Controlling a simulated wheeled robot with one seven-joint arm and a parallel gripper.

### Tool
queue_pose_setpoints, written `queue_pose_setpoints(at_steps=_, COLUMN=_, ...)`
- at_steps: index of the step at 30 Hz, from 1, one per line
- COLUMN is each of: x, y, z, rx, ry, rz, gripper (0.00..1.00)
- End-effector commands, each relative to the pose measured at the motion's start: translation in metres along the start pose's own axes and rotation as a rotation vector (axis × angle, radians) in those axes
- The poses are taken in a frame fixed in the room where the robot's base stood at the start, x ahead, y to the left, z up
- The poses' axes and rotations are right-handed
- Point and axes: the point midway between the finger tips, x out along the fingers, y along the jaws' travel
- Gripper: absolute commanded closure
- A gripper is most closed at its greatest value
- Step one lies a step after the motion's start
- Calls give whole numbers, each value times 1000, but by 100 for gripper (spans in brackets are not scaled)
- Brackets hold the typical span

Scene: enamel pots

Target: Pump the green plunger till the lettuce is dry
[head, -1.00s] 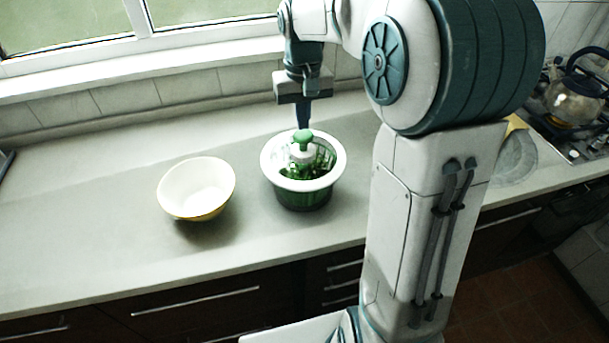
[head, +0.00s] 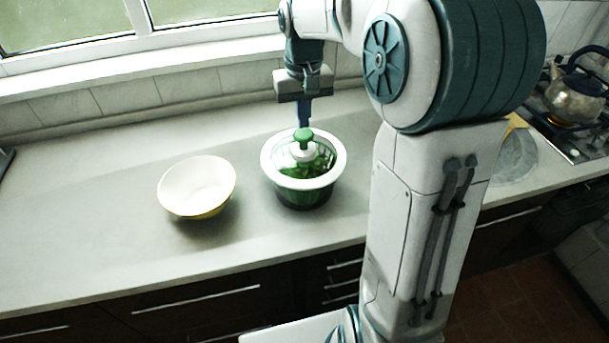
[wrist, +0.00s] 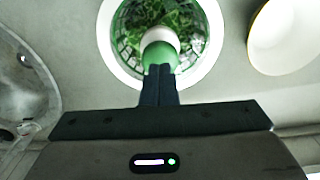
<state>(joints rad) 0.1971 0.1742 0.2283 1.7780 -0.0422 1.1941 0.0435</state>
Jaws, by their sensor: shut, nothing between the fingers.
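The salad spinner (head: 304,190) stands on the counter, a green tub with a white rim and a see-through lid. Its green plunger (head: 303,135) sticks up from a white collar at the lid's middle. Green lettuce (head: 318,166) shows through the lid, and also in the wrist view (wrist: 184,18). My gripper (head: 304,126) points down at the plunger from above, its fingers shut with nothing between them. In the wrist view the fingertips (wrist: 159,70) overlap the green plunger top (wrist: 159,54); whether they touch it I cannot tell.
A cream bowl (head: 198,187), which looks empty, stands left of the spinner. A sink (head: 516,158) and a stove with a kettle (head: 575,98) lie to the right, beyond my arm. The window wall is behind.

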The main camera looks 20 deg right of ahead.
Motion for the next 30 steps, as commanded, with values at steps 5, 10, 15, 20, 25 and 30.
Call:
queue_pose_setpoints(at_steps=5, x=8, y=0, z=0, rx=0, ry=-1, rz=0, gripper=100)
queue_pose_setpoints(at_steps=10, x=24, y=0, z=0, rx=0, ry=-1, rz=0, gripper=100)
queue_pose_setpoints(at_steps=15, x=40, y=0, z=0, rx=-1, ry=-1, rz=0, gripper=100)
queue_pose_setpoints(at_steps=20, x=45, y=0, z=0, rx=-1, ry=-1, rz=0, gripper=100)
queue_pose_setpoints(at_steps=25, x=33, y=0, z=0, rx=-1, ry=-1, rz=0, gripper=100)
queue_pose_setpoints(at_steps=30, x=14, y=0, z=0, rx=0, ry=-1, rz=0, gripper=100)
